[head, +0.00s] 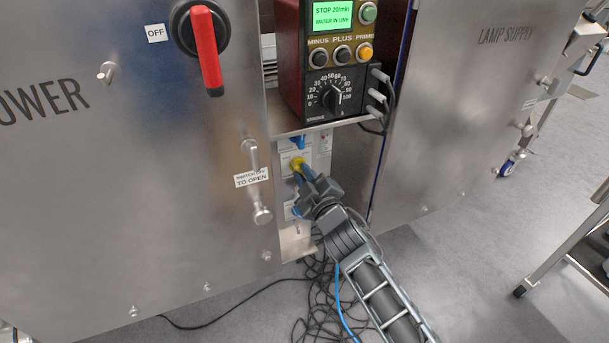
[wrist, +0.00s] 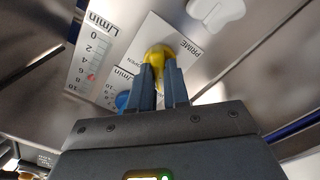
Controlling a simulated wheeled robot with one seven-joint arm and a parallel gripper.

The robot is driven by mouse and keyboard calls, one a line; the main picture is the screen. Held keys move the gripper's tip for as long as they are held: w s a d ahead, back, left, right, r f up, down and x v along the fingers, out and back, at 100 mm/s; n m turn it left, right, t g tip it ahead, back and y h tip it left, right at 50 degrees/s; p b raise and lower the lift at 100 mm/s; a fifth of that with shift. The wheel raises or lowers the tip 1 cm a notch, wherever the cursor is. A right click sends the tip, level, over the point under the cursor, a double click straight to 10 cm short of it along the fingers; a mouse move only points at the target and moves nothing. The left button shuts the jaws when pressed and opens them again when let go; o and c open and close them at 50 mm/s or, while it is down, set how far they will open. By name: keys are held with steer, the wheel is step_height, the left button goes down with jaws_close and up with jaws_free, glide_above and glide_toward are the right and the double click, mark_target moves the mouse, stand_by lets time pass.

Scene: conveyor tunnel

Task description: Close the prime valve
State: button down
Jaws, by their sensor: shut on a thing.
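The prime valve is a yellow knob (wrist: 158,55) on a white plate reading PRIME and OPEN in the wrist view. In the head view the yellow knob (head: 297,164) is on the small panel below the control box. My gripper (wrist: 163,72) is shut on the yellow knob, with one blue-grey finger on each side. In the head view my gripper (head: 304,174) reaches the knob from the lower right and hides part of it. The knob's exact turn angle is hard to tell behind the fingers.
A blue knob (head: 298,142) sits above the yellow one; another blue knob (wrist: 123,100) is beside my fingers. A flow scale (wrist: 88,62) is at left in the wrist view. The control box (head: 335,60) reads STOP and WATER IN LINE. Loose cables (head: 318,290) lie on the floor.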

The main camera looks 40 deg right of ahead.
steer(key=c, duration=1.1)
jaws_free()
steer(key=shift+s, duration=0.1)
steer(key=v, duration=0.7)
steer(key=shift+s, duration=0.35)
steer(key=shift+a, duration=0.15)
